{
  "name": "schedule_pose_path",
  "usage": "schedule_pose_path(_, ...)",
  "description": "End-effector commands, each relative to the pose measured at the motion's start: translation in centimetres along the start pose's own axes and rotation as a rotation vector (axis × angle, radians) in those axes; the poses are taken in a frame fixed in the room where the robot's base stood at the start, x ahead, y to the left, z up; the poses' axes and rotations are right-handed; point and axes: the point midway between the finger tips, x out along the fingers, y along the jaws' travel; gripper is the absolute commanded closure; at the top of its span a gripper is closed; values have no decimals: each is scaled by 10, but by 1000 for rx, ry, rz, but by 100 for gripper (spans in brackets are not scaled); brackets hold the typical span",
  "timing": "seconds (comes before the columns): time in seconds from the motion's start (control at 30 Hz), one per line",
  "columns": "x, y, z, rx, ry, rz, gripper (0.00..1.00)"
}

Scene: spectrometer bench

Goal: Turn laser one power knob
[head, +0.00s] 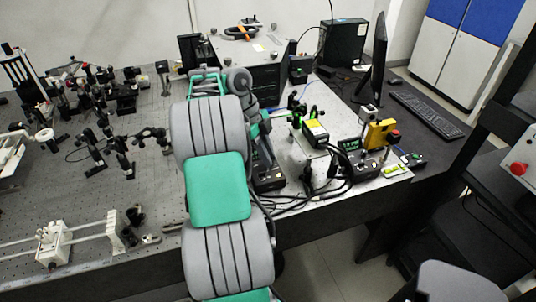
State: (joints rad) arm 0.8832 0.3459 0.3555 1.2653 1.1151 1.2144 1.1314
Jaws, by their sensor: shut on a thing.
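My arm reaches over the bench and its wrist bends down on the right side. My gripper (266,165) is dark and partly covered by my own arm. It points down at a small black control box (270,183) on the bench. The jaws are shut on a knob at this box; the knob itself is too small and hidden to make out. A second black box with a green lit display (352,146) stands farther right. I cannot read labels that tell which laser each box serves.
Black cables (325,190) lie between the two boxes. A yellow device (379,133) stands at the right. A monitor (376,58) and keyboard (427,113) are on the dark desk. Optics mounts (90,150) crowd the left bench. The bench's front edge is close to the control box.

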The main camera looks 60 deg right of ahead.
Motion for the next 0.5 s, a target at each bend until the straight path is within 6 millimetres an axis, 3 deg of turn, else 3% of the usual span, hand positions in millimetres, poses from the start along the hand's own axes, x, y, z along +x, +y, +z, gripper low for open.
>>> schedule_pose_path(0.13, -1, 0, 0, 0, -1, -2, 100)
schedule_pose_path(0.17, -1, 0, 0, 0, -1, -2, 82)
schedule_pose_path(0.4, 0, 0, 0, -1, 0, -2, 63)
schedule_pose_path(0.5, 0, 0, 0, -2, 0, -1, 61)
